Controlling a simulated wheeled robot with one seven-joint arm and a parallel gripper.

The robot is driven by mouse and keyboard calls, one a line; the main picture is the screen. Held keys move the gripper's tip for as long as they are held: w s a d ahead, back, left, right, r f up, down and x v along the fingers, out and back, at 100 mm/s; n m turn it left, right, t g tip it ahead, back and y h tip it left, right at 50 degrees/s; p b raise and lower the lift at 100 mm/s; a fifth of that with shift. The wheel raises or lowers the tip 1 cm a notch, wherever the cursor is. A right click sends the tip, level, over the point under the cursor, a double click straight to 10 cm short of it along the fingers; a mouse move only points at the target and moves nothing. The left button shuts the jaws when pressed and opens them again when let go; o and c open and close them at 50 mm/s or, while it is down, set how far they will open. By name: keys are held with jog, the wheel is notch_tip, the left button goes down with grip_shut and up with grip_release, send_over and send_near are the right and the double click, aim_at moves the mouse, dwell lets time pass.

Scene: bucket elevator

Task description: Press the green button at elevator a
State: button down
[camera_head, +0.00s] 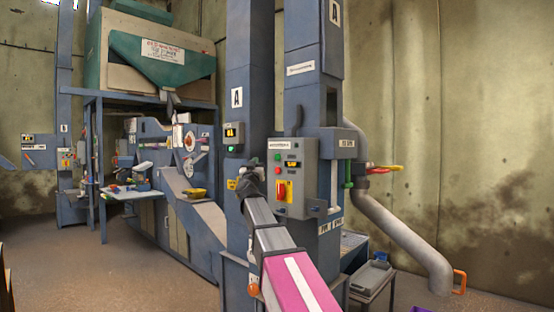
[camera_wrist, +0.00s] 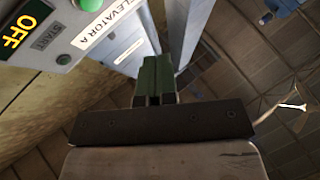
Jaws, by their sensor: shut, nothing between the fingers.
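The grey control box (camera_head: 290,178) of elevator A is on the blue column marked A. In the head view a small green button (camera_head: 277,157) sits on its upper left, above a red one. In the wrist view the panel (camera_wrist: 60,30) is at the upper left, with an "ELEVATOR A" label. Its green button (camera_wrist: 90,4) is cut by the top edge, beside the label and above "START". My gripper (camera_wrist: 157,62) is shut and empty, its green fingers right of and below the button, apart in the picture. In the head view my gripper (camera_head: 250,180) is just left of the box.
A red and yellow switch (camera_head: 284,190) is low on the box. A second blue column (camera_head: 248,100) with a small display box stands close on the left. A grey pipe (camera_head: 395,225) and a small table (camera_head: 372,278) are on the right.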

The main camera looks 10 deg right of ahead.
aim_at(278, 157)
jog(key=shift+s+d+r+m+h, duration=0.15)
jog(key=shift+r+m+h, duration=0.15)
jog(key=shift+r+h, duration=0.2)
jog(key=shift+s+d+r+m+h, duration=0.1)
jog(key=shift+r+m+h, duration=0.25)
jog(key=shift+r, duration=0.2)
jog(key=w+d, duration=0.5)
jog(key=d, duration=0.2)
jog(key=shift+w+d, duration=0.15)
jog(key=shift+w, duration=0.05)
dwell(1.7)
jog(key=shift+w+d, duration=0.15)
jog(key=shift+d, duration=0.1)
jog(key=shift+w+d, duration=0.3)
jog(key=shift+d, duration=0.1)
dwell(1.0)
jog(key=shift+s+a, duration=0.55)
jog(key=shift+a, duration=0.2)
